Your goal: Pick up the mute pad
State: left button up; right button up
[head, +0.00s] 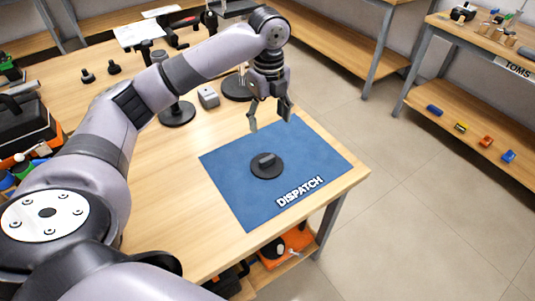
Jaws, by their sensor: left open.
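My left gripper (270,118) is open and empty, pointing down over the far edge of the mat. Its fingers are apart from the round pad, which sits nearer to me. Nothing hides the pad. My right gripper is not in view.
The mat lies at the corner of a wooden table (180,219). A small grey block (208,97) and black round-based stands (177,114) are behind and left of the gripper. Another bench (485,128) with small coloured items stands at the right across open floor.

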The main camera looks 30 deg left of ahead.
pick_arm(q)
send_over(267, 159)
notch_tip(267, 159, down, 7)
jog(key=f, duration=0.3)
jog(key=shift+d, duration=0.25)
jog(key=shift+s+f+p, duration=0.1)
jog(key=shift+f+p, duration=0.25)
jog(key=shift+f, duration=0.45)
jog(key=f, duration=0.3)
jog(key=shift+a+f, duration=0.35)
jog(key=shift+w+f, duration=0.2)
jog(key=shift+f, duration=0.25)
jog(key=c, duration=1.2)
jog(key=shift+c, duration=0.7)
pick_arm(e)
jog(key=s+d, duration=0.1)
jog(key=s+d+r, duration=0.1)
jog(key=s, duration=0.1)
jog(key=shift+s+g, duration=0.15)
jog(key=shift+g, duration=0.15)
pick_arm(q)
jog(key=shift+r, duration=0.1)
